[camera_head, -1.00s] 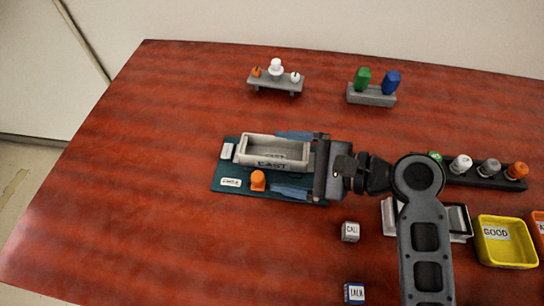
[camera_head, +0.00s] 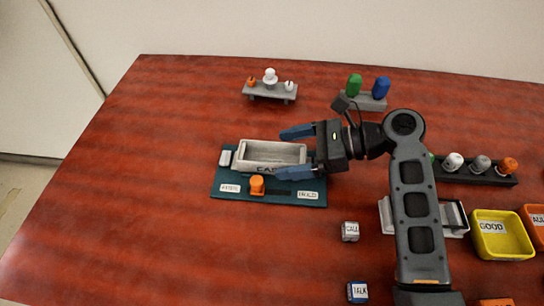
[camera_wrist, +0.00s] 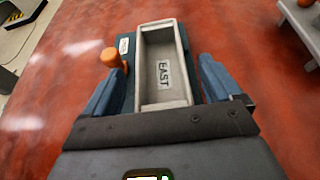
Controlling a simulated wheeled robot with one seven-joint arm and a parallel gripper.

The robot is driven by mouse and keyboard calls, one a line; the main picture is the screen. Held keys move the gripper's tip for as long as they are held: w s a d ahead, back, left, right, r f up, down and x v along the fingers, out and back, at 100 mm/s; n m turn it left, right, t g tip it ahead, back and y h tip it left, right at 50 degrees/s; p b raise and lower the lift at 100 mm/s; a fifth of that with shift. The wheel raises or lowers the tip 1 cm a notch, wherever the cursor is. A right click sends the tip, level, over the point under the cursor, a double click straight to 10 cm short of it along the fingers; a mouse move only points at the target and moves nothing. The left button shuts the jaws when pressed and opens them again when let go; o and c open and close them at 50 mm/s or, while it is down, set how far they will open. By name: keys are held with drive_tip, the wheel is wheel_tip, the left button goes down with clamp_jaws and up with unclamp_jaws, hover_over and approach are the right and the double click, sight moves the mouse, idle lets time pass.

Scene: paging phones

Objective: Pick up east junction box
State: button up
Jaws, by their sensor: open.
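The east junction box is a pale grey open-topped tray (camera_head: 270,164) with an "EAST" label, shown clearly in the wrist view (camera_wrist: 164,96). It rests on a dark teal base plate (camera_head: 230,196) and looks empty. My gripper (camera_head: 294,153) is open at the right end of the box. In the wrist view its two blue fingers (camera_wrist: 157,82) lie on either side of the box, apart from its walls. The finger height relative to the box is hard to tell. The gripper body hides the near end of the box.
An orange knob (camera_head: 257,185) stands on the base plate in front of the box, close to one finger. Small cubes (camera_head: 351,231) lie to the front right. A yellow "GOOD" bin (camera_head: 503,252) is at right. Grey stands with pegs (camera_head: 270,91) are at the back. The left tabletop is clear.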

drive_tip(key=shift+x, duration=1.2)
drive_tip(key=shift+c, duration=0.4)
drive_tip(key=c, duration=1.1)
drive_tip(key=shift+r, duration=0.15)
